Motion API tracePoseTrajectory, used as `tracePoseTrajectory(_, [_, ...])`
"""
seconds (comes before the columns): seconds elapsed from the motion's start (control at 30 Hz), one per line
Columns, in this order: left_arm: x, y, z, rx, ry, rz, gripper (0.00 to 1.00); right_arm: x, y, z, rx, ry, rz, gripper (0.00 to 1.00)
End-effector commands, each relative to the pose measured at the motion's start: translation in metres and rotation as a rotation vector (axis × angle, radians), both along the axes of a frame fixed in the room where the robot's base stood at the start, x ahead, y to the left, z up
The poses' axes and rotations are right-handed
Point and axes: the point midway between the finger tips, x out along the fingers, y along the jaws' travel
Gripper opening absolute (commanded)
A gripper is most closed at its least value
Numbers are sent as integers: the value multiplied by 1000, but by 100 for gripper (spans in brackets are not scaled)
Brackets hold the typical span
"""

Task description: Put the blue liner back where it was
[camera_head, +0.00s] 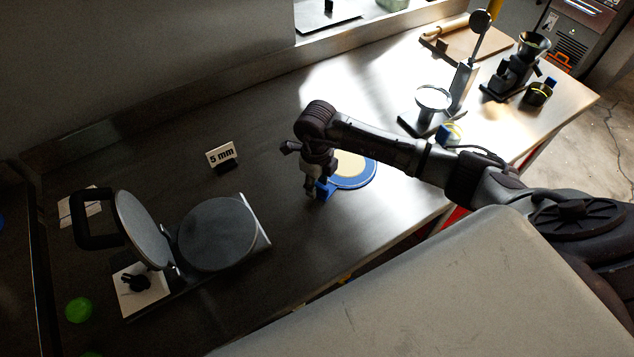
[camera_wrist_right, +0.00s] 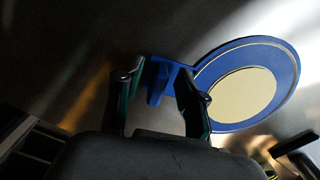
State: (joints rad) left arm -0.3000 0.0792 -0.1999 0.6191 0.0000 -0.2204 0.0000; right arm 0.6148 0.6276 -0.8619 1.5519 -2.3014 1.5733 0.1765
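The blue liner (camera_head: 371,179) is a round blue disc with a thin pale ring, lying on the dark worktop, with a tan disc (camera_head: 350,165) on it. It also shows in the wrist view (camera_wrist_right: 287,62). A small upright blue tab (camera_wrist_right: 157,83) is at the liner's near edge. My right gripper (camera_head: 317,191) points down at this tab. In the right wrist view its fingers (camera_wrist_right: 158,72) stand apart, one on each side of the tab, with gaps visible. Contact at the fingertips cannot be made out. My left gripper is out of view.
A press with its lid open (camera_head: 143,229) and a round grey lower plate (camera_head: 217,234) stands at the left. A "5 mm" sign (camera_head: 221,154) stands behind. Another press-like tool (camera_head: 433,99) and a dark grinder (camera_head: 515,72) stand at the right. The worktop between the sign and liner is clear.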

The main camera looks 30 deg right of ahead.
Motion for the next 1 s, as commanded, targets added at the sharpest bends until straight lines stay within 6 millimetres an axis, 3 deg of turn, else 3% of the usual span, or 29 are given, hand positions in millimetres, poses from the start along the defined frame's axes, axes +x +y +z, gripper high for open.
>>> tracePoseTrajectory(0.53, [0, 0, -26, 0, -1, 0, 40, 1, 1, 102, 1, -6, 0, 40])
tracePoseTrajectory(0.7, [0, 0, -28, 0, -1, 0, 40, 0, 1, 115, 0, -2, 1, 40])
tracePoseTrajectory(1.0, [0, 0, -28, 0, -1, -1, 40, 0, 1, 117, 0, -1, 0, 40])
